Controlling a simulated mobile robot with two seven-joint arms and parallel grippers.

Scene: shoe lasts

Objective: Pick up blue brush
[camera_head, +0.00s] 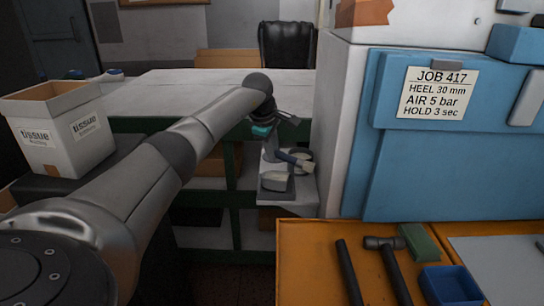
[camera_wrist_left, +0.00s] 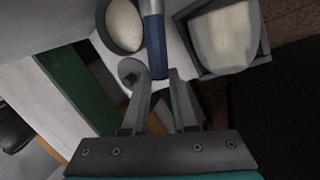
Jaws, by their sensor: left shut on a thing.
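The blue brush (camera_head: 287,158) is over a small light shelf beside the blue machine. In the left wrist view the blue brush (camera_wrist_left: 155,48) shows its blue handle and a grey metal part that runs out of the top edge. My left gripper (camera_head: 270,152) reaches down to it from the end of the outstretched arm. In the wrist view the fingers of my left gripper (camera_wrist_left: 157,76) are on either side of the handle's near end, shut on it. Whether the brush is clear of the shelf cannot be told. My right gripper is not in view.
A round dish (camera_wrist_left: 123,25) and a square grey tray (camera_wrist_left: 264,42) with pale contents flank the brush on the shelf (camera_head: 300,197). The blue machine (camera_head: 450,170) stands close to the right. An orange bench (camera_head: 310,260) holds a hammer (camera_head: 390,265) and a blue bin (camera_head: 450,285).

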